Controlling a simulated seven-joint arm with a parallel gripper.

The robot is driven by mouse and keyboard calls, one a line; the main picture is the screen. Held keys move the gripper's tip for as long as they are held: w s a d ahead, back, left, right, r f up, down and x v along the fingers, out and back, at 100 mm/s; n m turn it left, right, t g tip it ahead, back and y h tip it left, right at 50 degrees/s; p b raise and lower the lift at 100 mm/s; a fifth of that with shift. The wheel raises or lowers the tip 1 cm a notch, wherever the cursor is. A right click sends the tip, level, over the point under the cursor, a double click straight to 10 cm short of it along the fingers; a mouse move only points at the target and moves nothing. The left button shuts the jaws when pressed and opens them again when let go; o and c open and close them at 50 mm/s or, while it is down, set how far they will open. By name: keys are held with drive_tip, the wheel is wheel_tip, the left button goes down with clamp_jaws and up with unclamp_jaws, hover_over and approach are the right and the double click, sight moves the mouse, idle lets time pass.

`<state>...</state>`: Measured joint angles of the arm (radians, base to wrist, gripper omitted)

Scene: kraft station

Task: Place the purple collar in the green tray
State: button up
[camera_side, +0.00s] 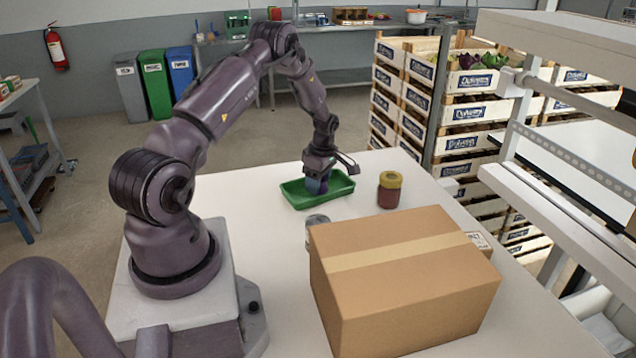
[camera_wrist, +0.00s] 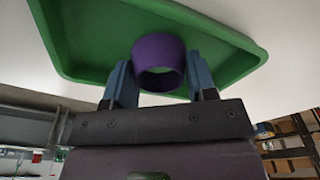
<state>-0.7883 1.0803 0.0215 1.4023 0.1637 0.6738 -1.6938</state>
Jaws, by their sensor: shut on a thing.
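The purple collar (camera_wrist: 158,62) is a short open ring. My gripper (camera_wrist: 160,80) is shut on it, with a blue finger on each side of it in the wrist view. The green tray (camera_wrist: 90,40) lies behind the collar in that view. In the side view the green tray (camera_side: 338,190) sits on the white table, and my gripper (camera_side: 317,184) points down over its inside. The collar (camera_side: 317,187) shows only as a small purple patch between the fingers. I cannot tell whether it touches the tray floor.
A jar with a yellow lid (camera_side: 389,190) stands right of the tray. A round grey lidded thing (camera_side: 317,221) lies in front of it, beside a large closed cardboard box (camera_side: 400,280). A small white labelled item (camera_side: 479,239) shows behind the box. Stacked crates (camera_side: 455,110) stand beyond the table.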

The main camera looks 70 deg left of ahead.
drive_tip(key=shift+f, duration=0.35)
drive_tip(key=shift+f, duration=0.1)
drive_tip(key=o, duration=1)
drive_tip(key=shift+c, duration=0.2)
